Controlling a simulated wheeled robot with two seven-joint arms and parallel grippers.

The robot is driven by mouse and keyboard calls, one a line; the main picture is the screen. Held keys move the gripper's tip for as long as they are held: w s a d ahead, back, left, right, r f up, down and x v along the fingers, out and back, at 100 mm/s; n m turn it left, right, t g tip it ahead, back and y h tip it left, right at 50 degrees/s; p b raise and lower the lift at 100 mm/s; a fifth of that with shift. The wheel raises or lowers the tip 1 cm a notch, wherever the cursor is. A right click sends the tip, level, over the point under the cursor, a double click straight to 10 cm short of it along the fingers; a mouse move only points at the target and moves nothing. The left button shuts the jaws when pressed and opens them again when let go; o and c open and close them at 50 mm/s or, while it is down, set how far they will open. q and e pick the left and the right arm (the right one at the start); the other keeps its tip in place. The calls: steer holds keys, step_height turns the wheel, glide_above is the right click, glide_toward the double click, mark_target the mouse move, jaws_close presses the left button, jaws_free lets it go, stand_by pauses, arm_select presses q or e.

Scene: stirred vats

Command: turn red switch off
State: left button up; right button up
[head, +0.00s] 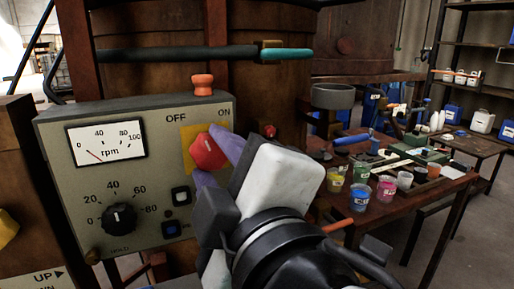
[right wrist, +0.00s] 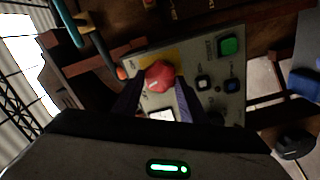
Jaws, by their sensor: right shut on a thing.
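The red switch (head: 207,153) is a knob on a yellow plate (head: 189,136) on the grey control panel (head: 60,190), with OFF printed at upper left and ON at upper right. Which label it points to is hard to tell. My right gripper (head: 215,162) has its purple fingers closed around the knob from the right. In the right wrist view the red switch (right wrist: 159,75) sits between the tips of my right gripper (right wrist: 158,92). My left gripper is not in view.
A green button (right wrist: 229,46) shows in the wrist view. A table with paint cups (head: 359,197) stands right.

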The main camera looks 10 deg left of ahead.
steer(key=n+p, duration=0.1)
steer(key=n, duration=0.3)
steer(key=shift+n, duration=0.4)
steer(key=shift+p, duration=0.3)
steer(key=o, duration=1.1)
steer(key=shift+c, duration=0.2)
